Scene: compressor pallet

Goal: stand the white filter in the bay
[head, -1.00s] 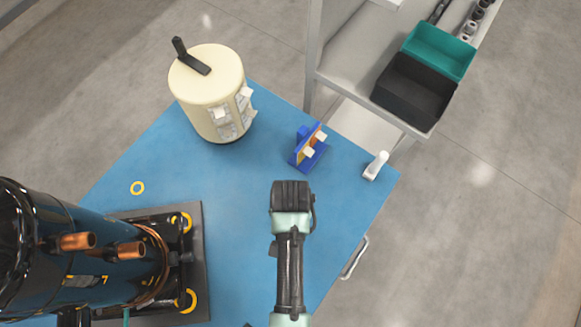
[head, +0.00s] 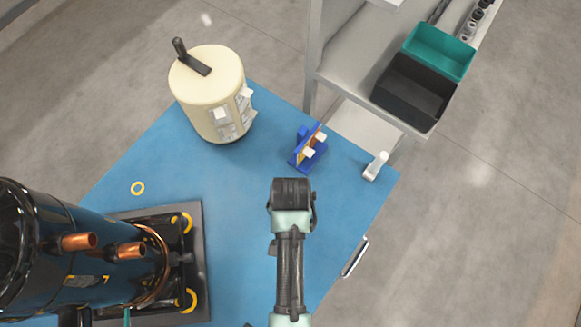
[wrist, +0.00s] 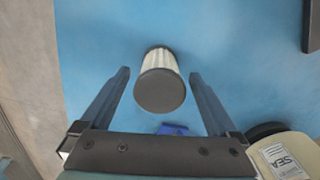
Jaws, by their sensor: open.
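The white filter (wrist: 161,60) shows in the wrist view as a short cylinder with white pleated sides and a dark round end cap. It is over the blue table top, between my two open fingers, with a gap on each side. My gripper (wrist: 159,74) is open and does not appear to touch it. In the head view my gripper (head: 291,192) is seen from above; its fingers and the filter are hidden beneath it. I cannot tell which part is the bay.
A cream tank (head: 205,88) and a blue block (head: 300,158) stand beyond my gripper on the blue table (head: 235,180). A dark compressor (head: 75,240) is at left. A small white piece (head: 375,168) sits near the right corner. A shelf with black (head: 412,92) and green bins (head: 440,50) is behind.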

